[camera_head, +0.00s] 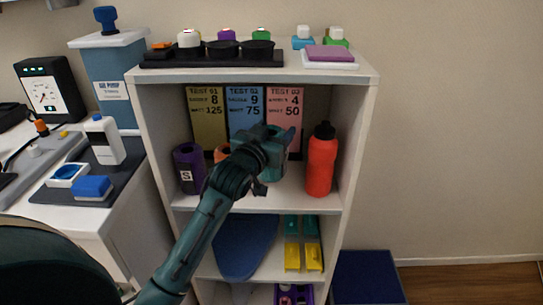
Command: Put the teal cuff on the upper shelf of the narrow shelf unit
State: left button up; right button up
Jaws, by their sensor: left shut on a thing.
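The narrow shelf unit (361,130) stands against the wall. My left gripper (272,150) reaches into its upper compartment and is shut on the teal cuff (274,173). The cuff is mostly hidden behind the gripper. It is over the upper shelf (288,199), and I cannot tell whether it touches the board. My right gripper is not in view.
On the upper shelf, a purple cuff (189,170) stands at the left, an orange cuff (221,153) is partly hidden behind my arm, and a red bottle (321,160) stands at the right. Test cards (246,105) line the back. Bare shelf shows at the front.

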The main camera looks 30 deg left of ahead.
aim_at(269, 175)
pick_arm(q)
notch_tip(269, 175, down, 5)
jog(key=shift+b, duration=0.55)
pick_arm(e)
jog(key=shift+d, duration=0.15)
pick_arm(q)
jog(key=o, duration=1.2)
jog(key=shift+f, duration=0.15)
